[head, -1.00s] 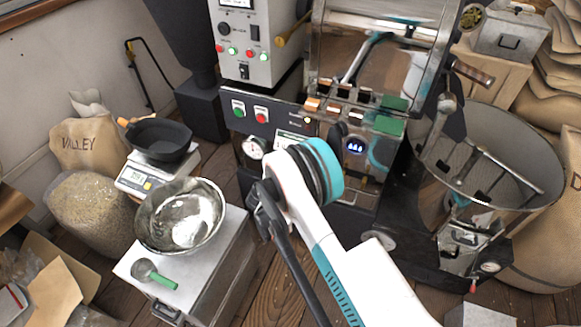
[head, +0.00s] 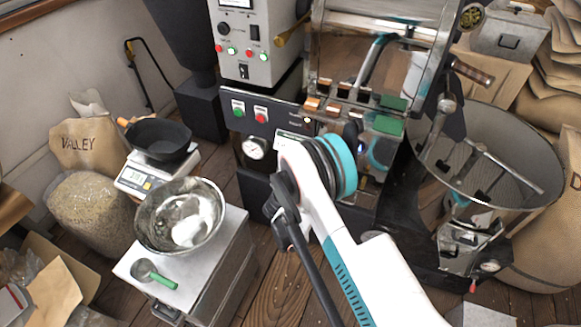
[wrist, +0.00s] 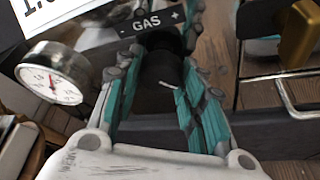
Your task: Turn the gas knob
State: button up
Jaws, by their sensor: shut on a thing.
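The gas knob (wrist: 162,68) is a dark round knob under a black label reading GAS with a minus and a plus sign, in the wrist view. My gripper (wrist: 162,62) is shut on it, one teal-and-grey finger on each side. A short pale mark shows on the knob's face. In the head view my white and teal arm (head: 335,190) reaches to the roaster's front panel and hides the knob and the fingers. The round white pressure gauge (wrist: 55,72) is left of the knob; it also shows in the head view (head: 255,148).
The roaster's round cooling tray (head: 530,150) stands to the right. A white cabinet (head: 225,255) with a steel bowl (head: 155,245) and green-handled scoop (head: 155,275) stands at left. In the wrist view, a metal bar (wrist: 285,95) and brass-coloured part (wrist: 298,35) lie right of the gripper.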

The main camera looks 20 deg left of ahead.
jog(key=shift+m+y, duration=0.3)
jog(key=shift+m, duration=0.3)
jog(key=o, duration=1)
jog(key=shift+o, duration=0.2)
